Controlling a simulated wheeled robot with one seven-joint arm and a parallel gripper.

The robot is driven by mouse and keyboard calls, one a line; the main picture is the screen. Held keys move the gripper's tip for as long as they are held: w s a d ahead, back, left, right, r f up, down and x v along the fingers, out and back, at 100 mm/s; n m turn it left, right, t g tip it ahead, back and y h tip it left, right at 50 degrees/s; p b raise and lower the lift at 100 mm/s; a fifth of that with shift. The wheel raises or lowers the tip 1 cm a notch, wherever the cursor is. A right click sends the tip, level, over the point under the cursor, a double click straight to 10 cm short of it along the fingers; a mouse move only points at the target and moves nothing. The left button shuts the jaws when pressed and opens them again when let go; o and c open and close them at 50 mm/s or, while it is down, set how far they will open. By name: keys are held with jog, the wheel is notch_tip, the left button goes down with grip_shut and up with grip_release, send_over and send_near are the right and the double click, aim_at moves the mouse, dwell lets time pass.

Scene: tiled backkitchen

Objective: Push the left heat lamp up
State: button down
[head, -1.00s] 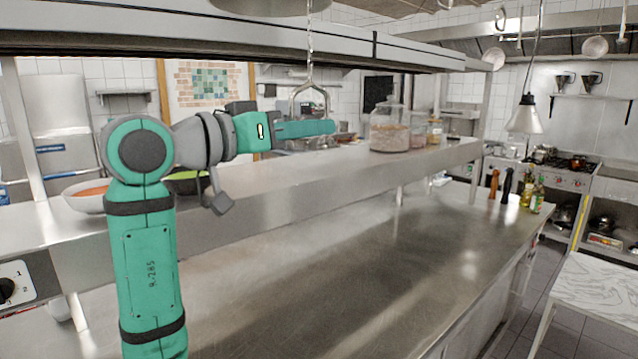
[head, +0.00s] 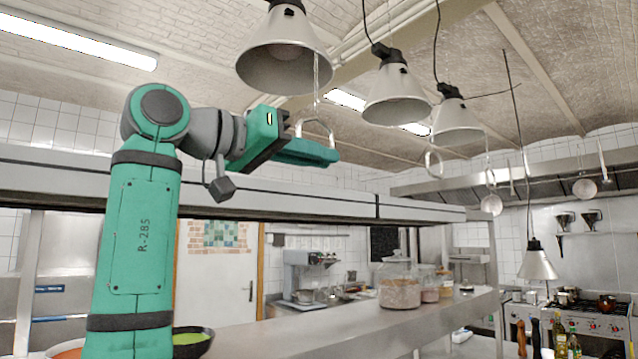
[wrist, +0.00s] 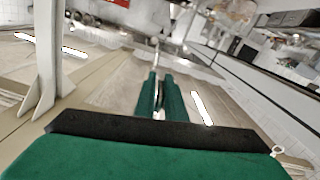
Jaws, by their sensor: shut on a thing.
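The left heat lamp (head: 284,62) is a large pale metal cone hanging at the upper middle of the head view. A thin chain (head: 316,82) runs down below it to a metal stirrup-shaped handle (head: 329,127). My gripper (head: 318,152) is below the lamp, shut on the lower part of that handle, which is partly hidden by the fingers. In the wrist view, the two green fingers (wrist: 162,98) close around a light metal piece between them. Two more heat lamps, the middle one (head: 395,98) and the right one (head: 457,122), hang to the right.
The long metal upper shelf (head: 300,202) runs just below my gripper. Glass jars (head: 398,285) stand on the lower shelf. Another handle (head: 433,160) hangs to the right. A smaller lamp (head: 537,263) hangs at far right.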

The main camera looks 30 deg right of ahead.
jog(key=shift+r, duration=0.65)
jog(key=shift+a, duration=0.1)
jog(key=c, duration=1.9)
grip_release()
jog(key=shift+w, duration=0.15)
jog(key=shift+o, duration=0.2)
jog(key=s+a, duration=0.2)
jog(key=a, duration=0.8)
jog(key=shift+a, duration=0.3)
jog(key=shift+w+f, duration=0.1)
jog(key=shift+w, duration=0.05)
